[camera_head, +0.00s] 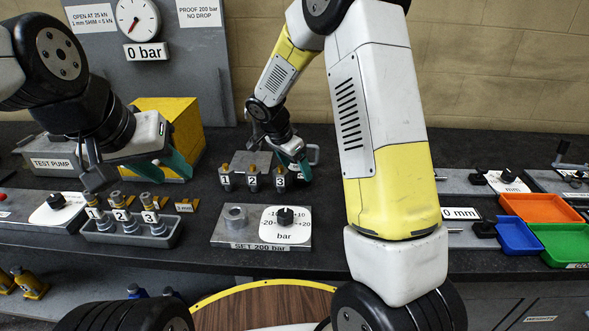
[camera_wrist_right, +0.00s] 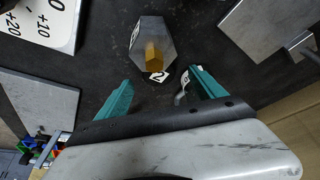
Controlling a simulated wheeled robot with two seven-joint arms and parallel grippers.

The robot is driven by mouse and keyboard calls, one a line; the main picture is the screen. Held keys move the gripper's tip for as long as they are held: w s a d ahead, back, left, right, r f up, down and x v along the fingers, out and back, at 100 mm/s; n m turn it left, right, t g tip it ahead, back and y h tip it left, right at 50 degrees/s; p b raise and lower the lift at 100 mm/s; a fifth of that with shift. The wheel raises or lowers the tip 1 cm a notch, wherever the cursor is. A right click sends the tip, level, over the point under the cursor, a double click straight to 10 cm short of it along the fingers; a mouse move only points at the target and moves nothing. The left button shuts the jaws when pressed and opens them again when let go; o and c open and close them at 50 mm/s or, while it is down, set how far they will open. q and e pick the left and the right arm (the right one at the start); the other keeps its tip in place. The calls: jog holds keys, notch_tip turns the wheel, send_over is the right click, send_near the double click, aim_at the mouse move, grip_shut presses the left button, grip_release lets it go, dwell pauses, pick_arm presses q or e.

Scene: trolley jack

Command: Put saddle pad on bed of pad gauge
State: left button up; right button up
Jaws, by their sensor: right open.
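I cannot pick out the saddle pad for certain in either view. A "0 mm" display (camera_head: 460,213) at the right, partly behind my right arm, may belong to the pad gauge; its bed is not clear. My right gripper (camera_head: 282,150) is open at the back of the bench, by the numbered cartridges. In the right wrist view its teal fingertips (camera_wrist_right: 160,90) are apart and empty, with a brass-topped hexagonal cartridge marked 2 (camera_wrist_right: 154,38) ahead of the gap. My left gripper (camera_head: 137,170) is open above the left rack, with no object visible between its fingers.
Orange (camera_head: 540,207), blue (camera_head: 517,238) and green trays sit at the right.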

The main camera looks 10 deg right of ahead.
aim_at(301, 177)
jog(key=x, duration=0.4)
jog(key=shift+d, duration=0.25)
jog(key=shift+c, duration=0.5)
jog(key=shift+r, duration=0.1)
jog(key=c, duration=1.6)
jog(key=shift+r, duration=0.1)
